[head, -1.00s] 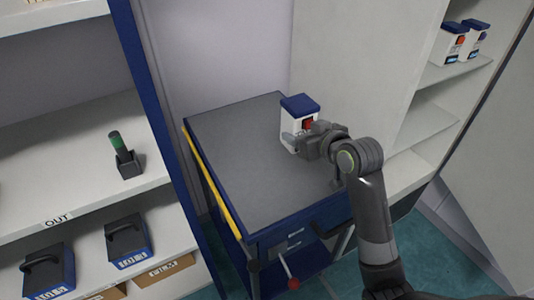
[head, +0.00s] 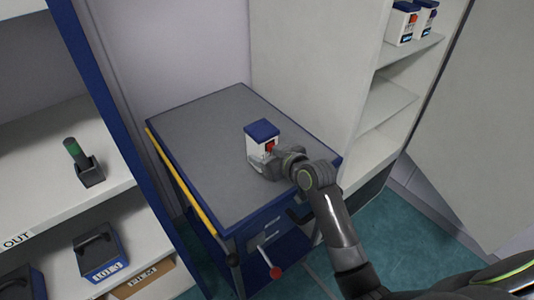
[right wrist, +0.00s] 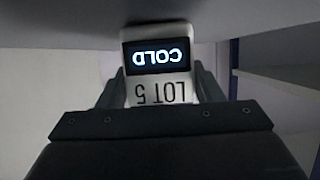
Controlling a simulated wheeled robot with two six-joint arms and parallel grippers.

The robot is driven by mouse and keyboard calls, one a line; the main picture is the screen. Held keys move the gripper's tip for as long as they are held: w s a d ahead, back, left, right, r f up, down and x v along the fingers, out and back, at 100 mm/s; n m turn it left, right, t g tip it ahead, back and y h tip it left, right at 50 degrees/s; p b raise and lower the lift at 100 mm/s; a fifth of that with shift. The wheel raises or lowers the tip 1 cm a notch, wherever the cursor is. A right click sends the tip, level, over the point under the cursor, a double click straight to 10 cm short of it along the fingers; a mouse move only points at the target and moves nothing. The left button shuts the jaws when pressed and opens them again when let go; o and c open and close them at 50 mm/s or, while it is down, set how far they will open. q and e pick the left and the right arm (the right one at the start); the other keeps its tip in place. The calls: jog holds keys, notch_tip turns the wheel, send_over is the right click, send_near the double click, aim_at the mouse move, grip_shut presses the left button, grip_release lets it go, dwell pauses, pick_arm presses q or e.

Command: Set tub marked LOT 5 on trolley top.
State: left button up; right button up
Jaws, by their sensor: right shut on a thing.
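The tub (head: 262,148) is white with a blue lid and a red mark on its side. In the head view it is upright over the right part of the grey trolley top (head: 200,130). My right gripper (head: 270,163) is shut on the tub from its near right side. In the right wrist view the tub (right wrist: 157,57) appears upside down between the fingers, with a lit COLD panel and the marking LOT 5. Its base is at or very close to the grey surface; I cannot tell if it touches. My left gripper is not in view.
A shelf unit (head: 70,195) with an OUT label stands left, holding a green-topped item (head: 82,160) and dark-handled blue boxes (head: 98,252). Two similar tubs (head: 411,22) stand on the right shelf. Much of the trolley top is bare. A red-knobbed lever (head: 275,272) sticks out in front.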

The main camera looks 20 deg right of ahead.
jog(key=shift+f, duration=0.1)
jog(key=o, duration=1.1)
jog(key=shift+o, duration=0.2)
jog(key=shift+s, duration=0.1)
jog(key=v, duration=1.2)
jog(key=shift+r, duration=0.2)
jog(key=shift+f, duration=0.1)
